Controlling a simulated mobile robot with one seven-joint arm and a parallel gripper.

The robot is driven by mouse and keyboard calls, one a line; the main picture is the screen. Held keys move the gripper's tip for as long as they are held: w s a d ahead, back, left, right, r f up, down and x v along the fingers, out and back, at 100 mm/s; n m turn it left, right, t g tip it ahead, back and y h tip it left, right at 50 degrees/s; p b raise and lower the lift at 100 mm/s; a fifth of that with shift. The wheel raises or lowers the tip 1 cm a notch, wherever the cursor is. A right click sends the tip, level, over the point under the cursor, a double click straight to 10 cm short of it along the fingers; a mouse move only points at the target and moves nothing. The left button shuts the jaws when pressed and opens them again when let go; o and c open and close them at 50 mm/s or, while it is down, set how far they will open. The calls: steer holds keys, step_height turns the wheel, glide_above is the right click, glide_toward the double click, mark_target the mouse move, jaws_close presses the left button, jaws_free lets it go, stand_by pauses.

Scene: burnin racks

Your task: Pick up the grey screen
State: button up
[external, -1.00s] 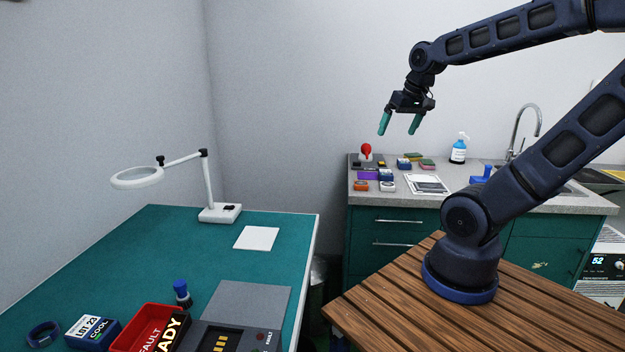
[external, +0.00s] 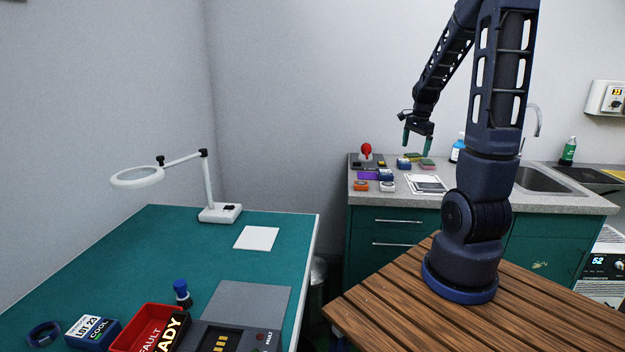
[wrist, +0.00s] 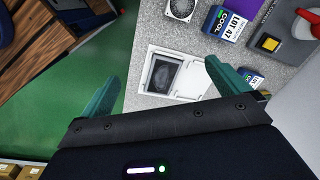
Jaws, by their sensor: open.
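The grey screen (wrist: 163,74) is a small dark panel in a white tray-like frame (wrist: 146,88) on the counter. My gripper (external: 416,148) is open and empty above the counter, pointing down. In the wrist view my fingers (wrist: 160,72) stand to either side of the screen, apart from it.
Small boxes and blocks (external: 387,186) stand left of the frame on the counter (external: 385,203), with a red-topped device (external: 366,152) behind. A blue-labelled box (wrist: 228,20) is close by. The teal bench (external: 180,240) holds a lamp, boxes and a tester.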

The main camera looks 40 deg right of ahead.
steer(key=s+d+f+m+g, duration=0.1)
steer(key=s+d+f+m, duration=0.2)
steer(key=d+f+m, duration=0.55)
steer(key=n, duration=0.3)
glide_above(429, 185)
steer(key=shift+m, duration=0.25)
steer(key=f, duration=0.4)
steer(key=shift+a+f, duration=0.15)
steer(key=shift+a, duration=0.1)
steer(key=shift+s+d+f, duration=0.1)
steer(key=shift+d+f, duration=0.05)
steer(key=shift+f, duration=1.2)
steer(key=shift+d+f, duration=0.15)
steer(key=shift+f, duration=1.15)
steer(key=c, duration=1.1)
steer(key=shift+r, duration=0.1)
